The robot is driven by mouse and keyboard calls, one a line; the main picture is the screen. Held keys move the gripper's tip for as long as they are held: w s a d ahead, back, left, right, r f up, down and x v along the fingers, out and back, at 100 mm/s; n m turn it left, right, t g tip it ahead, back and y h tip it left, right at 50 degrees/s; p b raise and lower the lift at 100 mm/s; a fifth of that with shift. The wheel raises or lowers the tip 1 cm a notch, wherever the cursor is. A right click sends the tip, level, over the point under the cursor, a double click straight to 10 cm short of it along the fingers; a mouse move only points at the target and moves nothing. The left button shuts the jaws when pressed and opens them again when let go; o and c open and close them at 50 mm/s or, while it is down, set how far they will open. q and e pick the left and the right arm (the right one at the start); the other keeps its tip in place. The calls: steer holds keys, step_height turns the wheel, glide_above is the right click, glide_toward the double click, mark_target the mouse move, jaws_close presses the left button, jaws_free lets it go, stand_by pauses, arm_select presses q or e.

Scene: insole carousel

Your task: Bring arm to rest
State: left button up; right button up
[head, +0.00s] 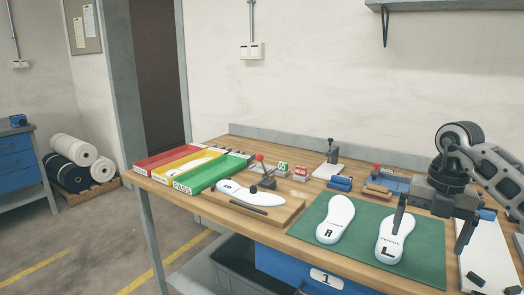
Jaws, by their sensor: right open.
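My right gripper (428,241) is open and empty above the right part of the green mat (299,237). Its arm comes in from the right. One finger shows in front of the white insole marked L (388,251); the other is over the mat's right edge. I cannot tell the height of the fingers above the mat. A white insole marked R (337,217) lies on the mat, left of the L insole. My left gripper is not in view.
A white insole (243,194) lies on a wooden fixture board (281,216). Red (157,162), yellow (170,172) and green PASS (195,185) trays stand at the table's left end. Blue parts (340,184) and a toggle clamp (332,153) stand behind the mat. A wall borders the table's back.

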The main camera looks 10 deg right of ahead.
steer(key=a+f+n+y, duration=0.2)
steer(key=a+f+y, duration=0.2)
steer(key=a, duration=0.5)
steer(key=a+f+n+y, duration=0.2)
steer(key=a+f+y, duration=0.15)
steer(key=a, duration=0.55)
steer(key=s+a+r+m+t+y, duration=0.25)
steer(key=a+m+t+y, duration=0.55)
steer(key=a+y, duration=0.45)
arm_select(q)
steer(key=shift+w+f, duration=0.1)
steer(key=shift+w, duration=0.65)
arm_select(e)
steer(key=s+d+f+m+t+h, duration=0.1)
steer(key=s+d+f+m+h, duration=0.2)
steer(key=s+f+m+h, duration=0.4)
steer(key=s+d+f+m+t+h, duration=0.1)
steer(key=s+d+f+m+h, duration=0.2)
steer(key=s+f+m+h, duration=0.4)
step_height(320, 180, down, 8)
steer(key=m+h, duration=0.3)
steer(key=m, duration=0.5)
steer(key=shift+d, duration=0.15)
